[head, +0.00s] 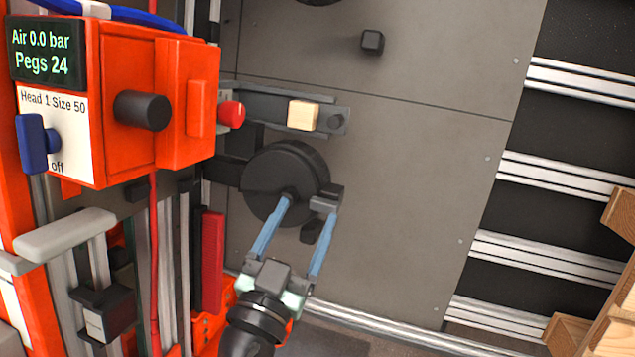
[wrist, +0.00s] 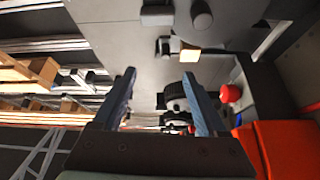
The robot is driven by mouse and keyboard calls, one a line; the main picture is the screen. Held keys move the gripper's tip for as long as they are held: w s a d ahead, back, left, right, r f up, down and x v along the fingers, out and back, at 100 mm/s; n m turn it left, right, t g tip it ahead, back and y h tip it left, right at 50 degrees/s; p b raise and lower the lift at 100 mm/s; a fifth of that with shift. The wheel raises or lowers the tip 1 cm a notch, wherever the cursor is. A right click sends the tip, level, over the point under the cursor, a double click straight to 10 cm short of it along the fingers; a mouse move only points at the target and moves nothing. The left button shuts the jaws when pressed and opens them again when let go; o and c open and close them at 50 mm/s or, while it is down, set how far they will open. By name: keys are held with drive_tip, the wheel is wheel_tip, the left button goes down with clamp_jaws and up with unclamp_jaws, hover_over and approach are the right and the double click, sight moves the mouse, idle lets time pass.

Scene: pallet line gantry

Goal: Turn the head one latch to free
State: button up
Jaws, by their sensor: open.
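The orange head one unit (head: 130,75) fills the upper left of the head view. Its label (head: 52,120) reads "Head 1 Size 50", with "off" lower down beside a blue knob (head: 38,143). I cannot tell for sure which part is the latch. A black round disc (head: 262,180) sits on the grey panel, with a small dark block (head: 328,197) at its right edge. My gripper (head: 308,208) is open, its blue fingers reaching up toward the disc and block. In the wrist view the fingers (wrist: 160,78) are spread apart.
A red knob (head: 231,114) sticks out right of the orange unit. A wooden block (head: 303,115) sits on a dark rail (head: 265,100) above the disc. The grey panel (head: 420,170) is bare to the right. Wooden pieces (head: 615,300) stand at the far right.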

drive_tip(key=n+p, duration=0.2)
approach(322, 210)
drive_tip(key=p+x, duration=0.2)
drive_tip(key=x, duration=0.6)
drive_tip(key=shift+w+d, duration=0.15)
drive_tip(key=shift+w, duration=0.15)
drive_tip(key=c, duration=1.1)
